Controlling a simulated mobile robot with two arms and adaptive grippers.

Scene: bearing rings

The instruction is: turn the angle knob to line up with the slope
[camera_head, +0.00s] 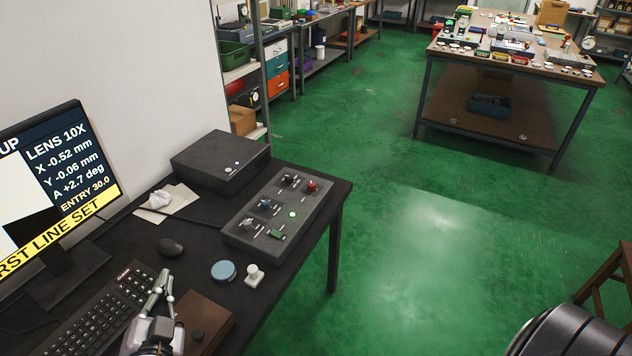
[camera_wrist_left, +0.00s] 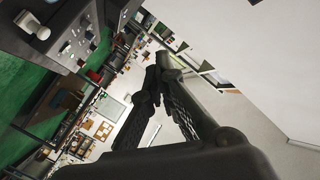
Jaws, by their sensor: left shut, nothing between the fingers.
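A grey control box (camera_head: 245,232) lies on the black desk in the head view. It carries a blue-topped knob (camera_head: 265,203), a dark knob (camera_head: 288,180), a red knob (camera_head: 311,186), a lit green lamp (camera_head: 292,214) and a green switch (camera_head: 276,234). Its labels are too small to read, so I cannot tell which is the angle knob. The monitor (camera_head: 75,150) reads A +2.7 deg, ENTRY 30.0, and a partly cut-off line set message. My left gripper (camera_head: 163,276) is shut and empty near the keyboard, apart from the box. Its fingers meet in the wrist view (camera_wrist_left: 155,78). My right gripper is out of view.
The keyboard (camera_head: 95,318), mouse (camera_head: 171,247), blue disc (camera_head: 223,271), white knobbed piece (camera_head: 254,275) and brown case (camera_head: 205,318) lie on the desk near the gripper. A dark box (camera_head: 215,165) stands behind the control box. Green floor (camera_head: 420,250) is open to the right.

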